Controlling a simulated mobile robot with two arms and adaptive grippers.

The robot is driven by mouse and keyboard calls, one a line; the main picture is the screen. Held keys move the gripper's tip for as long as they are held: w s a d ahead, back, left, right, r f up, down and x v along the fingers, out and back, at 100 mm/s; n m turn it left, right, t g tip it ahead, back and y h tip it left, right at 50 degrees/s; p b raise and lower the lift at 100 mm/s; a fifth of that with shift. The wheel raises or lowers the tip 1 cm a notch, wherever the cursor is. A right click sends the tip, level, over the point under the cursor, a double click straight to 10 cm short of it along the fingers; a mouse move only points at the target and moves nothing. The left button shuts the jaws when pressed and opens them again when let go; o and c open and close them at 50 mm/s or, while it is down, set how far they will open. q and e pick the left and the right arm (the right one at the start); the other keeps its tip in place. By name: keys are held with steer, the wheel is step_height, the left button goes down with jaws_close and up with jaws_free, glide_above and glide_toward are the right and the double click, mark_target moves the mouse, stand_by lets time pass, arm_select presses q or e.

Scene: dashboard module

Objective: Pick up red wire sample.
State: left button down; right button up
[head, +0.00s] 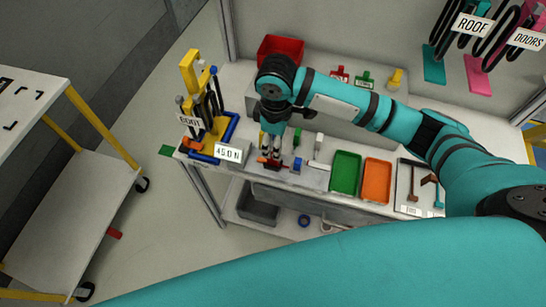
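A small red piece (269,162), which looks like the red wire sample, lies on the grey fixture at the front edge of the workbench. My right gripper (270,151) points down right over it, with its fingertips at or very near the piece. The fingers and dark shadow partly hide the piece, so I cannot tell whether they touch or grip it. My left gripper is out of view; a large teal arm link fills the bottom of the head view.
A blue piece (297,165) sits just right of the red one. Green (345,158) and orange (365,182) trays and a tool board (403,199) lie further right. A yellow tool stand (190,72) and a "45.0 N" display (228,153) stand left. A red bin (268,46) is behind.

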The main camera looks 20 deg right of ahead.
step_height(320, 180, down, 3)
steer(key=shift+w+f, duration=0.15)
steer(key=f, duration=0.1)
steer(key=f+p, duration=0.1)
steer(key=f, duration=0.2)
steer(key=shift+w+a+f, duration=0.15)
steer(key=shift+w+f, duration=0.05)
steer(key=shift+w, duration=0.05)
steer(key=shift+f, duration=0.15)
jaws_close()
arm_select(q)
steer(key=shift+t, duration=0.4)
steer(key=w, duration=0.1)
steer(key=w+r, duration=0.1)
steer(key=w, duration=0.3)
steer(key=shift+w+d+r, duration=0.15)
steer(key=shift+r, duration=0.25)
